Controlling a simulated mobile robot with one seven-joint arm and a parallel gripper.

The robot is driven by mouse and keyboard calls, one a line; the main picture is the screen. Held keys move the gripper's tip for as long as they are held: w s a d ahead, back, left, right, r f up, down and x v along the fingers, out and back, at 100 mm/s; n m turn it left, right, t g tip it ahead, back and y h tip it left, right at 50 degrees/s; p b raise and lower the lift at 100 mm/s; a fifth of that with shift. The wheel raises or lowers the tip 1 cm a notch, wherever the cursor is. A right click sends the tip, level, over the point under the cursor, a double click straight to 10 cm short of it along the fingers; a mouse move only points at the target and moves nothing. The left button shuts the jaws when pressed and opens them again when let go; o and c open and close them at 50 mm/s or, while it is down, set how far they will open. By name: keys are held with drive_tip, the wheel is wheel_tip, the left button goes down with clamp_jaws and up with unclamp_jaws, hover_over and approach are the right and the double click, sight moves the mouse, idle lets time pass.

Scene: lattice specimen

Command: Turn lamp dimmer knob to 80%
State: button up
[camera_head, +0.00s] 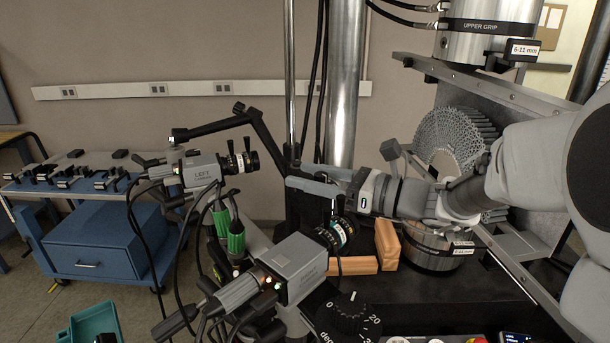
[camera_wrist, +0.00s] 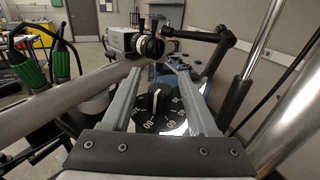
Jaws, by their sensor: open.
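A black dial with white numbers, including what look like 80 and 60, shows in the wrist view; it appears to be the lamp dimmer knob (camera_wrist: 158,108). Its raised grip carries a white line pointing to the far side of the picture. My gripper (camera_wrist: 161,74) is open, with one finger on each side of the dial in this view. I cannot tell how far the dial lies from the fingers, and part of its scale is hidden. In the head view my gripper (camera_head: 298,177) reaches left, and this dial cannot be made out there.
The left camera (camera_head: 206,171) and a nearer grey camera (camera_head: 287,267) stand on arms close to my gripper. Another black dial (camera_head: 349,318), marked in degrees, sits at the front. Wooden blocks (camera_head: 387,244) and a ring-shaped lattice (camera_head: 450,140) are at the right.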

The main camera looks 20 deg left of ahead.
drive_tip(key=s+d+b, duration=0.2)
drive_tip(key=s+d, duration=0.1)
drive_tip(key=d, duration=1.3)
drive_tip(key=shift+d, duration=0.15)
drive_tip(key=s+f+n+g+h, duration=0.1)
drive_tip(key=s+f+n+h, duration=0.35)
drive_tip(key=s, duration=0.25)
drive_tip(key=s+f+n+g+h, duration=0.25)
drive_tip(key=s+n+h, duration=0.2)
drive_tip(key=s, duration=0.25)
drive_tip(key=s+d+f+n+t+h, duration=0.1)
drive_tip(key=s+d+n+t+h, duration=0.1)
drive_tip(key=d+n+h, duration=0.2)
drive_tip(key=s+d+f+n+t+h, duration=0.1)
drive_tip(key=d+n+t+h, duration=0.2)
drive_tip(key=d+n, duration=0.3)
drive_tip(key=shift+s+d+f+t+h, duration=0.4)
drive_tip(key=shift+d+h, duration=0.1)
drive_tip(key=shift+h, duration=0.2)
